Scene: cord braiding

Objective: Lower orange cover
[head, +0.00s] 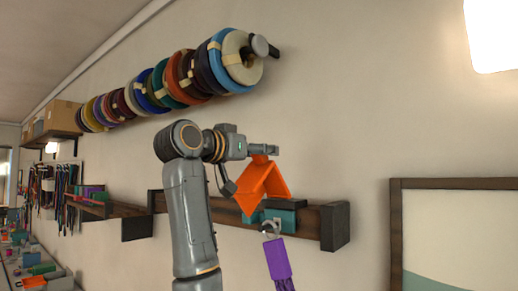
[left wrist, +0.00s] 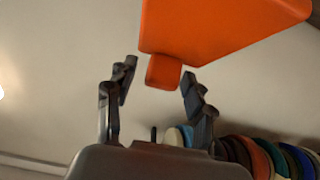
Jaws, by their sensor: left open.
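The orange cover (head: 268,181) is a folded, tent-like piece with a small tab at its top. In the head view it stands in front of the wall, above and overlapping a teal box (head: 284,216) on the dark wooden rail. Whether it touches the box is unclear. My left gripper (head: 266,149) is at the cover's top. In the left wrist view the open fingers (left wrist: 161,72) stand on either side of the cover's tab (left wrist: 163,72), with gaps visible. The cover's body (left wrist: 215,28) extends beyond the fingertips. My right gripper is not in view.
A purple tassel (head: 278,257) hangs below the teal box. The wooden rail (head: 308,221) ends in a dark block at right. A row of coloured spools (head: 187,75) is mounted above my arm. A framed board (head: 455,235) is at lower right, with bare wall between.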

